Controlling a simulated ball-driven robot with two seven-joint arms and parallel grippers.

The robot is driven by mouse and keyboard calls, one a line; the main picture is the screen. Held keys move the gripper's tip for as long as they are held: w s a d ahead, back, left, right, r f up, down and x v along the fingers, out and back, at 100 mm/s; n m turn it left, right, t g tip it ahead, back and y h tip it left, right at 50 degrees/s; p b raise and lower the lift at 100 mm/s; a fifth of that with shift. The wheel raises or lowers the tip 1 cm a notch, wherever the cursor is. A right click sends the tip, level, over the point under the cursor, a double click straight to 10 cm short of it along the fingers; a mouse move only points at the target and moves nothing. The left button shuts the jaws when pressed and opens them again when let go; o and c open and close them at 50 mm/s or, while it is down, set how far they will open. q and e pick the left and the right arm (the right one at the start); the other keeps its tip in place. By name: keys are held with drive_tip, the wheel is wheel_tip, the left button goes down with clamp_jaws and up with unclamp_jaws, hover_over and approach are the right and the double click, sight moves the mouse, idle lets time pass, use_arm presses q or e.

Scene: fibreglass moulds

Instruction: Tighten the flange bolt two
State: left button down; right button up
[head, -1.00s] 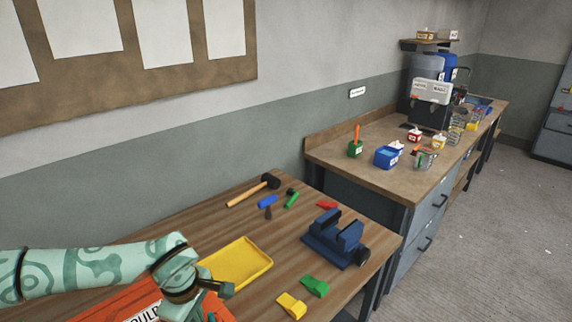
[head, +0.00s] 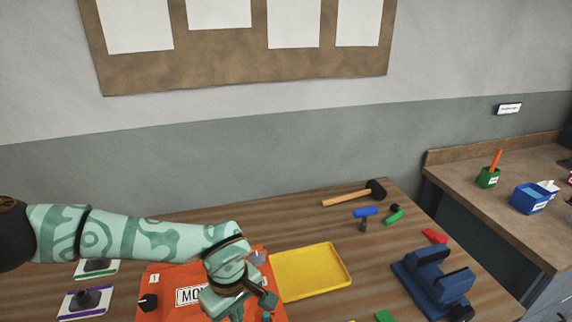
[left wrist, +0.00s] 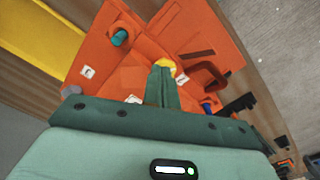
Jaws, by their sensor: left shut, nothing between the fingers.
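The orange mould (head: 165,274) lies on the wooden table, partly hidden by my left arm in the head view. It also shows in the left wrist view (left wrist: 215,40). There it carries a teal bolt (left wrist: 119,38), a blue bolt (left wrist: 208,107), a yellow piece (left wrist: 168,66) and small white tags (left wrist: 88,72). I cannot read the tag numbers there, so I cannot tell which is bolt two. In the head view a black knob (head: 148,302) sits near a tag marked 1. My left gripper (left wrist: 162,70) is shut and empty over the mould, its tips close to the yellow piece; contact is unclear.
A yellow tray (head: 312,272) lies right of the mould. A blue vise (head: 432,280), a mallet (head: 350,194) and small coloured tools stand further right. Dark pieces on white cards (head: 97,267) lie left of the mould.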

use_arm(q)
wheel_tip(320, 180, down, 6)
drive_tip(key=b, duration=0.3)
drive_tip(key=shift+b, duration=0.35)
drive_tip(key=shift+f, duration=0.25)
drive_tip(key=shift+r, duration=0.1)
drive_tip(key=shift+w+a, duration=0.1)
drive_tip(key=shift+a, duration=0.15)
